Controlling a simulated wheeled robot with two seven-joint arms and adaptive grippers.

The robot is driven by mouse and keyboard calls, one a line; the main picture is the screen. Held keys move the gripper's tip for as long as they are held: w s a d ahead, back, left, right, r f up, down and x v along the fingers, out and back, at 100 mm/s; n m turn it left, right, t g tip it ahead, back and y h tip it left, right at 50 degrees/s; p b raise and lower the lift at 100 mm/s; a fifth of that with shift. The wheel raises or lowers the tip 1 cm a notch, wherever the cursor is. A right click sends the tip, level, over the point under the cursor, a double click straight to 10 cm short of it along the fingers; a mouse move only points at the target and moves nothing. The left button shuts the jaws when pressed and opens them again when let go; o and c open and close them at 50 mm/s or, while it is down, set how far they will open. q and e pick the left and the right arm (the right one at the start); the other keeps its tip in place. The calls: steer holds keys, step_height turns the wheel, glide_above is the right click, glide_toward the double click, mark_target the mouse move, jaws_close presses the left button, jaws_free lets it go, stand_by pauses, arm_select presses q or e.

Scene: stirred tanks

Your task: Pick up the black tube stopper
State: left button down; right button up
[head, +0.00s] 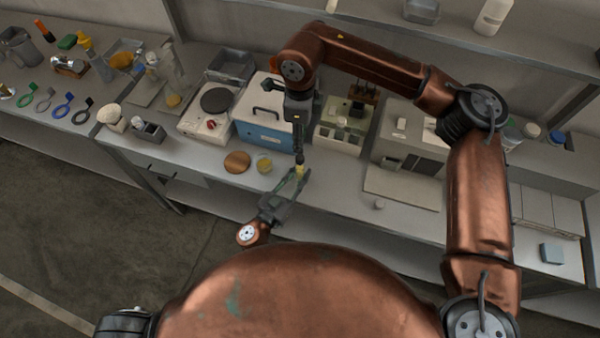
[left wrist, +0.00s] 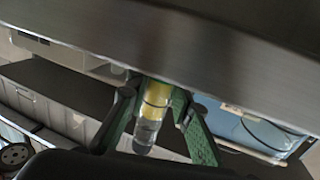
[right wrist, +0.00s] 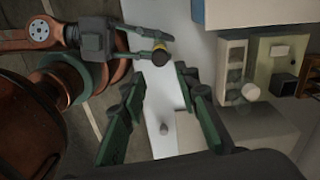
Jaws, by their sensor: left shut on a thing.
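My left gripper (head: 293,184) is shut on a clear tube with yellow in it (head: 299,171), held out in front of the counter. The tube also shows between the green fingers in the left wrist view (left wrist: 155,100). In the right wrist view its end (right wrist: 160,57) looks dark; I cannot tell whether this is the black stopper or an open mouth. My right gripper (head: 299,152) points down just above the tube in the head view. In the right wrist view its fingers (right wrist: 160,80) are apart, with nothing held between them.
A small grey stub (head: 379,204) stands on the counter near the front edge. A blue box with a white lid (head: 262,132), a hotplate stirrer (head: 207,122), a brown disc (head: 237,162) and a dish of yellow matter (head: 264,164) stand nearby. The counter's front strip is mostly free.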

mark_target(300, 157)
steer(key=shift+o, duration=0.6)
steer(key=shift+o, duration=1.1)
steer(key=shift+s+d+r+n+y, duration=0.15)
steer(key=shift+d+y, duration=0.15)
steer(key=shift+y, duration=0.15)
steer(key=shift+s+d+r+n+y, duration=0.15)
steer(key=shift+d+y, duration=0.15)
steer(key=shift+y, duration=0.15)
steer(key=shift+w+a+f+n+y, duration=0.15)
steer(key=shift+f+y, duration=0.3)
steer(key=shift+f, duration=1.1)
steer(key=shift+w+a+f+n+y, duration=0.1)
steer(key=shift+f+y, duration=0.4)
steer(key=shift+f, duration=1.05)
steer(key=shift+w+a+f+n+y, duration=0.15)
steer(key=shift+f+y, duration=0.3)
steer(key=shift+f, duration=1.1)
steer(key=shift+s, duration=0.1)
steer(key=c, duration=0.8)
